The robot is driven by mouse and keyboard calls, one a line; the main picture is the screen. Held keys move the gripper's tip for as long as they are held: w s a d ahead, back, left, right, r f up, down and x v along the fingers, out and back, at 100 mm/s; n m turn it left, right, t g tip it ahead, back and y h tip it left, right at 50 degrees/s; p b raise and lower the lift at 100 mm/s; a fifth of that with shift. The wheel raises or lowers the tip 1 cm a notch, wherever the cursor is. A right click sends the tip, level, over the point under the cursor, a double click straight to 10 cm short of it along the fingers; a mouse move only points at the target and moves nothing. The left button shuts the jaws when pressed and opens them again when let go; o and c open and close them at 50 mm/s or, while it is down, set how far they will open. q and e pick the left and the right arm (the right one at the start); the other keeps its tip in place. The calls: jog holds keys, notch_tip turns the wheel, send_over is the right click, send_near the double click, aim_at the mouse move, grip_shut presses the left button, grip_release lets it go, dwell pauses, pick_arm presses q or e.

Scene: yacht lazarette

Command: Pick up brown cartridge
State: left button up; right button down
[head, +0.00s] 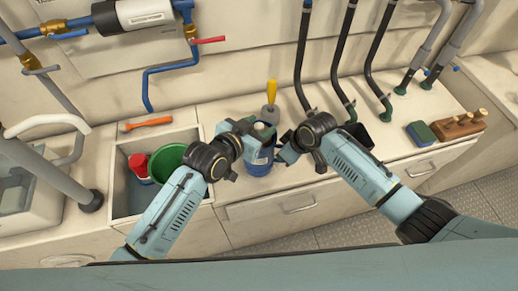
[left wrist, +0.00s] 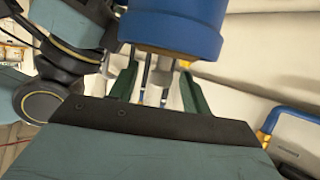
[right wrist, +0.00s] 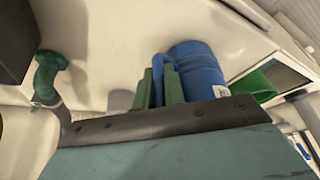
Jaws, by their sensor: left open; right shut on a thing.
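A blue canister (head: 260,163) stands on the counter between my two arms. It shows large and close in the left wrist view (left wrist: 175,25) and behind the fingers in the right wrist view (right wrist: 196,72). My right gripper (right wrist: 158,85) is shut on a narrow blue part at the canister's side. My left gripper (head: 264,132) is at the canister's top in the head view. Its green fingers (left wrist: 160,88) are apart, with nothing seen held between them.
A sink (head: 122,200) at left holds a green bowl (head: 167,160) and a red-capped container (head: 140,165). A yellow-handled tool (head: 271,95) stands behind the canister. Black hoses (head: 342,60) rise behind.

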pick_arm(q)
jog(key=shift+w+d+f, duration=0.1)
jog(key=shift+w+d, duration=0.05)
grip_shut()
dwell(0.4)
notch_tip(320, 180, up, 28)
dwell(0.5)
pick_arm(e)
jog(key=c, duration=1.4)
grip_release()
